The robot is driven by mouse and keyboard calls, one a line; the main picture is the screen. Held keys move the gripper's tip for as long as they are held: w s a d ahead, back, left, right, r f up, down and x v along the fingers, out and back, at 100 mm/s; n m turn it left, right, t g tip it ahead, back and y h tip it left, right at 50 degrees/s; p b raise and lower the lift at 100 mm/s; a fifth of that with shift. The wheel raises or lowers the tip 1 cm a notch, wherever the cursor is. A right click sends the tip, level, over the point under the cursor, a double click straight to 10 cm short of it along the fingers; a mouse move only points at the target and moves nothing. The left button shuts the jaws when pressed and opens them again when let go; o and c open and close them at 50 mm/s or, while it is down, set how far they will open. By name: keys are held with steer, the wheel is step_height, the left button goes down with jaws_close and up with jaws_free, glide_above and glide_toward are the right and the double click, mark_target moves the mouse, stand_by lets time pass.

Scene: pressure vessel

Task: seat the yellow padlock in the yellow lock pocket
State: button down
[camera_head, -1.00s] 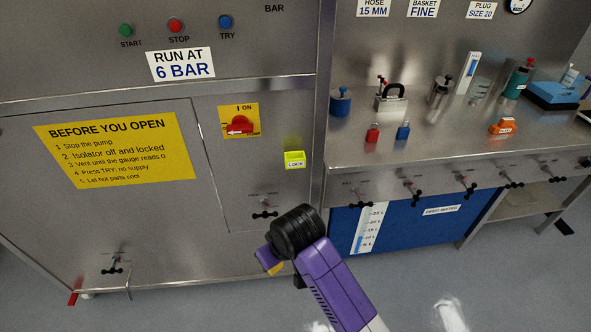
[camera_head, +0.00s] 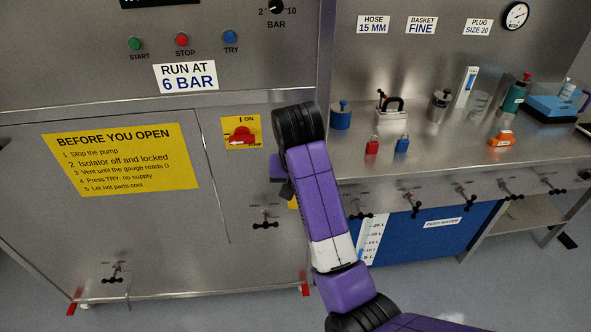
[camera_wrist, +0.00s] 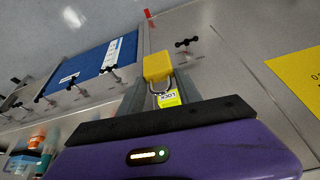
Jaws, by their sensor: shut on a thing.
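The yellow padlock (camera_wrist: 157,66) is held between the two fingers of my gripper (camera_wrist: 160,88) in the wrist view, its metal shackle towards the hand. The yellow lock pocket (camera_wrist: 168,98), marked LOCK, shows beyond the shackle. The padlock body lies to one side of the pocket in that picture; I cannot tell the gap in depth. In the head view my gripper (camera_head: 286,188) is in front of the panel, mostly behind my arm. A sliver of the padlock (camera_head: 294,203) shows beside the arm. The pocket is hidden there by my arm.
The red isolator switch (camera_head: 242,135) is just left of my wrist. A black-handled valve (camera_head: 265,224) sits low on the panel. The bench (camera_head: 440,150) at right carries a red padlock (camera_head: 372,146), a blue padlock (camera_head: 402,144) and other items. The floor in front is clear.

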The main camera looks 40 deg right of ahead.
steer(key=shift+w+d+f+p, duration=0.45)
steer(key=shift+w+d+f, duration=0.15)
steer(key=shift+w+d, duration=1.45)
steer(key=shift+w+d+f+p, duration=0.55)
steer(key=shift+w+d, duration=1.15)
steer(key=shift+w, duration=0.7)
steer(key=shift+w+d+f+p, duration=0.4)
steer(key=shift+w+d+f, duration=0.25)
steer(key=shift+w+d, duration=1.4)
steer(key=shift+w+a, duration=0.15)
steer(key=c, duration=0.8)
jaws_free()
steer(key=shift+f, duration=0.15)
